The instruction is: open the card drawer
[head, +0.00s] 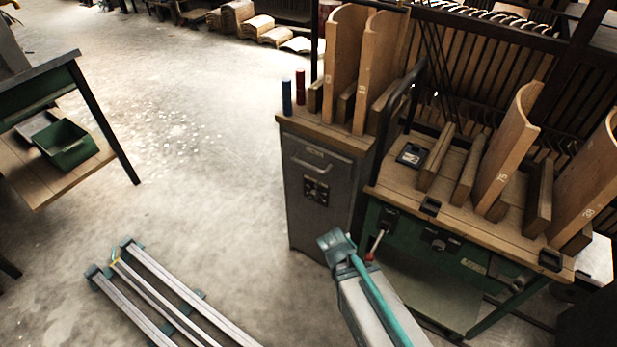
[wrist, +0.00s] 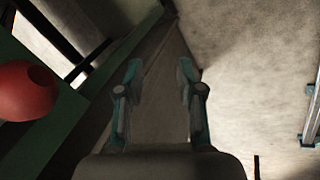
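The drawer front (head: 317,165) is on the grey cabinet (head: 326,210) in the middle of the head view. It has a pale bar handle (head: 308,161) and a label above it. The front looks flush with the cabinet, so the drawer appears shut. My gripper (wrist: 160,90) points downward in the wrist view, its two teal fingers apart with nothing between them. A dark strip, perhaps a cabinet side, lies beyond the fingers. In the head view, a teal and grey part of my arm is in front of the cabinet's lower right; the fingers cannot be made out there.
A red knob (wrist: 27,92) is close on the left in the wrist view. The green bench (head: 430,245) with curved wooden pieces stands right of the cabinet. Blue (head: 286,97) and red (head: 300,87) cylinders stand on the cabinet top.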

